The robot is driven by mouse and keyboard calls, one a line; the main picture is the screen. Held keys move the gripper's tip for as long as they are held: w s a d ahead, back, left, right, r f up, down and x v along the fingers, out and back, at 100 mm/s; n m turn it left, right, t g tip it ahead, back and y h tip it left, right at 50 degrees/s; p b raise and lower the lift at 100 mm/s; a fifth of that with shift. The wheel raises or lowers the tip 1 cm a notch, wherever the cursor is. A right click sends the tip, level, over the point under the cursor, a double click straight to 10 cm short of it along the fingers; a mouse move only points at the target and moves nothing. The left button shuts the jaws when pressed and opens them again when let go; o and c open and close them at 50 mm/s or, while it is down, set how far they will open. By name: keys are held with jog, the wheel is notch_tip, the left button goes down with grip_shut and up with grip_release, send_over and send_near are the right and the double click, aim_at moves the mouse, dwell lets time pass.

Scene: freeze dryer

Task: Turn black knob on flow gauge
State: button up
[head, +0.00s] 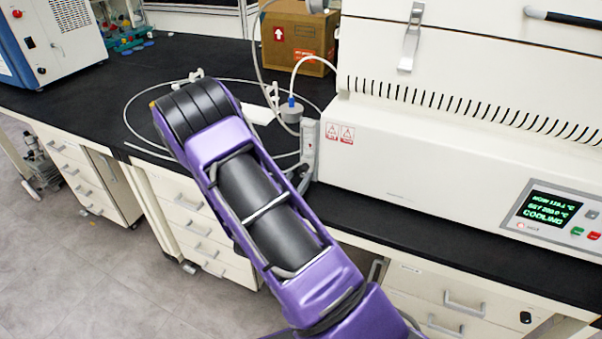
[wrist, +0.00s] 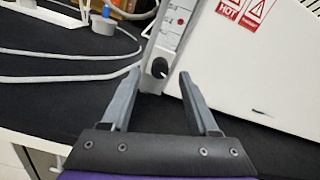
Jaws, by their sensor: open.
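The flow gauge (wrist: 174,32) is a pale upright block with a scale, seen in the wrist view beside the white machine. Its black knob (wrist: 159,67) sits low on its front face and has a light pointer mark. My gripper (wrist: 161,75) is open, with one grey finger on each side of the knob in the picture. I cannot tell how far the fingertips are from the knob, and neither seems to touch it. In the head view the flow gauge (head: 308,146) stands at the machine's left end. There my purple arm hides the gripper and the knob.
The white freeze dryer (head: 430,160) with a lit display fills the right of the black bench (head: 90,85). White tubing (wrist: 70,78) runs left of the gauge. A cardboard box (head: 297,35) stands behind. Drawers (head: 195,220) are below the bench.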

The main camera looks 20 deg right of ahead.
aim_at(304, 169)
jog(key=shift+x, duration=1.5)
jog(key=shift+c, duration=0.3)
grip_shut()
